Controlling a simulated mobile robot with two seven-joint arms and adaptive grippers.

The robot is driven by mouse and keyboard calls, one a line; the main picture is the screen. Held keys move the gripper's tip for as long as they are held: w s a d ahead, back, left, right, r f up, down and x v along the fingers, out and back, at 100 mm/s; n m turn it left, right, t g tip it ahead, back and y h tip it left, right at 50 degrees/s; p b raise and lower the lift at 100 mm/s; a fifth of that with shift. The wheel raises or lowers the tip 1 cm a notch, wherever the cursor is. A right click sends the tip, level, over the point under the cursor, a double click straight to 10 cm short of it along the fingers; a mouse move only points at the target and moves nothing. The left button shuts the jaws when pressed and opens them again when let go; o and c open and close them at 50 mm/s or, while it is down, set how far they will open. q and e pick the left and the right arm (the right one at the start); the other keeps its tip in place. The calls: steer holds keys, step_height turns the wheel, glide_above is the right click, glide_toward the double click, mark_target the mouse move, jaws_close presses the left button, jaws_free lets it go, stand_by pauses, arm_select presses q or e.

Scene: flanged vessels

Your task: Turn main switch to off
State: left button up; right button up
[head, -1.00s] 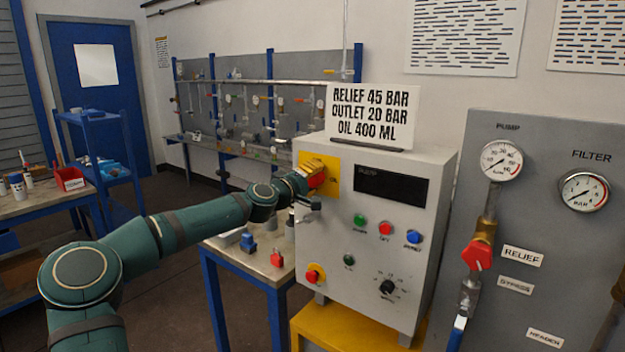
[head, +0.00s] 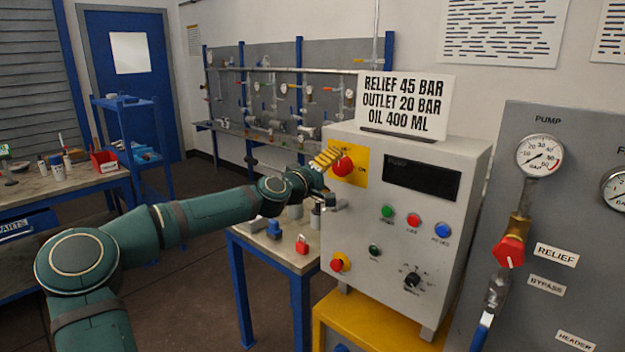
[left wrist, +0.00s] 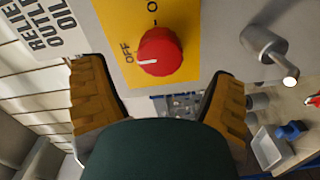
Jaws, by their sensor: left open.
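The main switch is a red round knob (head: 343,165) on a yellow plate (head: 361,172) at the upper left of the grey control cabinet (head: 395,240). My left gripper (head: 327,165) is in front of the cabinet, just left of the knob. In the left wrist view its yellow-padded fingers (left wrist: 158,88) are spread wide, with the knob seen beyond and between them, apart from both. My right gripper is not in view.
A metal handle (left wrist: 265,45) sticks out of the cabinet beside the plate. Green, red and blue buttons, a black dial (head: 412,280) and a smaller red knob (head: 340,262) sit lower. A table with a red padlock (head: 302,245) stands left; a gauge panel (head: 545,200) stands right.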

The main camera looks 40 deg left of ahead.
arm_select(q)
steer(key=s, duration=0.7)
steer(key=shift+s+a, duration=0.15)
steer(key=shift+a, duration=0.05)
stand_by(0.3)
